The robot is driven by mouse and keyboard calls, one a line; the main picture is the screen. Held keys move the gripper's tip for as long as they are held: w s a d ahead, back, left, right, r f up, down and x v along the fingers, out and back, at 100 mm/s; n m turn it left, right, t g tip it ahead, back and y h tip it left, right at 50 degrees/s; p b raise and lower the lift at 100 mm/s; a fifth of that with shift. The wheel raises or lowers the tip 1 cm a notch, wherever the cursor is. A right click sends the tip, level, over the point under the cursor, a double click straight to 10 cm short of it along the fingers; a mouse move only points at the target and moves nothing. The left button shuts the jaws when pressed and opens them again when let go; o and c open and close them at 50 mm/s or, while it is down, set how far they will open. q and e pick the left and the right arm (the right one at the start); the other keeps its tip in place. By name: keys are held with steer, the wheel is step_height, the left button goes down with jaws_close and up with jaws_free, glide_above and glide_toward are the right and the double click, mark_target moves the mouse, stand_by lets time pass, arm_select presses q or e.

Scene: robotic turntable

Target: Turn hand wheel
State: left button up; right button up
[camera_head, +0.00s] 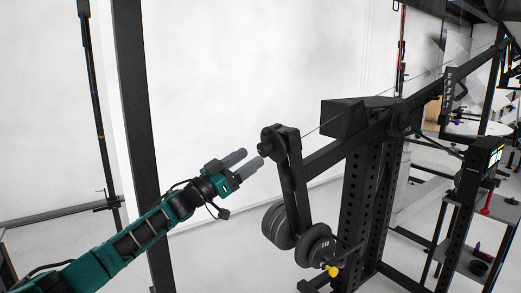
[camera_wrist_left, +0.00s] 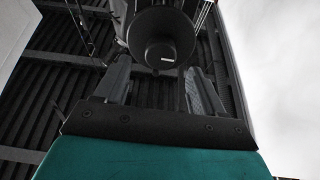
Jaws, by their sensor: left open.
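A black machine arm stands upright with a round black knob-like hub (camera_head: 265,148) at its top end. This is likely the hand wheel, though its rim is hard to make out. My left gripper (camera_head: 246,162) is just left of the hub, its two grey fingers pointing right towards it. In the left wrist view a round black part (camera_wrist_left: 160,48) with a small white label lies ahead, between the directions of the two open fingers (camera_wrist_left: 160,72). The fingers appear apart from it, but contact is hard to judge. My right gripper is not in view.
Black weight plates (camera_head: 279,226) hang on the lower part of the machine arm. A perforated black column (camera_head: 372,205) stands behind them. A dark post (camera_head: 137,130) rises behind my left arm. A shelf cart (camera_head: 470,225) stands at the right.

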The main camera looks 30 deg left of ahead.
mark_target(260, 151)
arm_select(q)
steer(key=shift+x, duration=2.6)
steer(key=shift+c, duration=0.4)
steer(key=c, duration=1)
steer(key=shift+o, duration=0.2)
steer(key=shift+m, duration=0.9)
